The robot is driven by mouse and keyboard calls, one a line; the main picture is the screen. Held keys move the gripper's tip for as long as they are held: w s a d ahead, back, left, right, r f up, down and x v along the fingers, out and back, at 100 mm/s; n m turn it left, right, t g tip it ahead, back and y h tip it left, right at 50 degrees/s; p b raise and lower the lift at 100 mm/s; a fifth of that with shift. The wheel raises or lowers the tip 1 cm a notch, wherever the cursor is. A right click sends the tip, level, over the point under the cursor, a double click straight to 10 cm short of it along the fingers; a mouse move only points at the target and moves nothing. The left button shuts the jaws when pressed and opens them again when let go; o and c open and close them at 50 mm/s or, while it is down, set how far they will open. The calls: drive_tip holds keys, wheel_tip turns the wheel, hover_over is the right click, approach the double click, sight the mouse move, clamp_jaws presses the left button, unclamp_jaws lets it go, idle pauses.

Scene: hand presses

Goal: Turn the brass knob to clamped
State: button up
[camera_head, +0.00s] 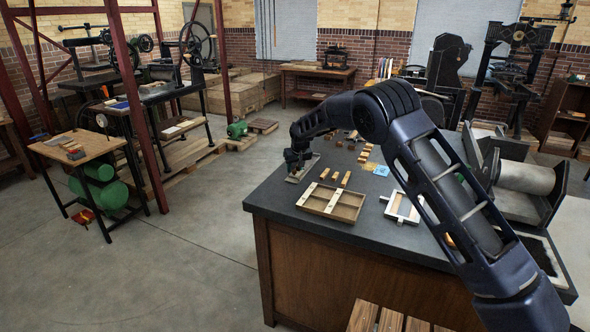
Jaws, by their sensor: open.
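My arm reaches from the lower right over the dark-topped table (277,207). My gripper (295,168) points down at the table's far left corner, open, its fingers small and dark in this view. A flat grey metal piece (309,166) lies on the table directly under and beside the gripper. I cannot make out a brass knob; the gripper may be hiding it. I cannot tell whether the fingers touch the metal piece or are around anything on it.
A divided wooden tray (331,202) and a white-framed tray (404,209) lie on the table, with several small wooden blocks (335,176) behind. A blue card (381,171) lies beyond. A roller press (525,178) stands at right. Open floor (190,260) lies left.

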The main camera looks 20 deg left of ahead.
drive_tip(key=shift+w+a+f, duration=0.15)
drive_tip(key=shift+w+f, duration=0.05)
drive_tip(key=shift+f, duration=0.3)
clamp_jaws()
